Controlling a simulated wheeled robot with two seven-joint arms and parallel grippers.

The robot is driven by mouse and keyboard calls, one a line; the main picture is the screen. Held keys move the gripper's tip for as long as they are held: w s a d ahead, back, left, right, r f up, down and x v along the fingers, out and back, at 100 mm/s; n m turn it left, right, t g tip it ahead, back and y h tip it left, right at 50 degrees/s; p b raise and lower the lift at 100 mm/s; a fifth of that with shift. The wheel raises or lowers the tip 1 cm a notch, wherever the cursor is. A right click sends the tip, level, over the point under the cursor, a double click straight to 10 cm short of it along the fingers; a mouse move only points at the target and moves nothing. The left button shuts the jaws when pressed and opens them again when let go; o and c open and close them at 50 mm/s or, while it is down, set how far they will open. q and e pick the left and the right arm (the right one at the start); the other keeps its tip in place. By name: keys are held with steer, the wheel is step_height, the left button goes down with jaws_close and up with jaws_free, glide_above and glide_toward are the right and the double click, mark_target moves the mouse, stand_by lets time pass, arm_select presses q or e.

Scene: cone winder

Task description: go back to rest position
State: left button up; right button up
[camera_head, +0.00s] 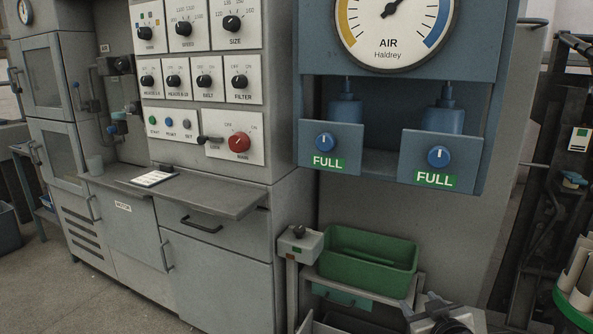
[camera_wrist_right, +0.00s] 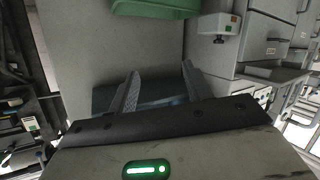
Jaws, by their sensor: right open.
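My right gripper (camera_wrist_right: 160,82) is open in the right wrist view, with its two ribbed fingers apart and nothing between them. In the head view, a part of my right arm (camera_head: 447,324) shows at the bottom edge, to the right of the green bin. My left gripper is not in the head view or the right wrist view.
The grey control cabinet (camera_head: 225,265) with knobs and a shelf (camera_head: 205,193) stands at left. A blue AIR gauge unit (camera_head: 490,100) hangs at upper right. A green bin (camera_head: 367,262) sits on a stand low in the middle. Racks stand at far right. Floor is clear at lower left.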

steer(key=s+a+f+g+y, duration=0.1)
steer(key=s+a+f, duration=0.2)
steer(key=s, duration=0.6)
steer(key=s+a+f+g+y, duration=0.1)
steer(key=s+a+f, duration=0.2)
steer(key=s, duration=0.6)
steer(key=s+a+f+g+y, duration=0.1)
steer(key=s+a+f, duration=0.2)
steer(key=s+a, duration=0.3)
steer(key=s, duration=0.4)
steer(key=shift+a+m+g, duration=0.25)
steer(key=shift+m+g, duration=0.15)
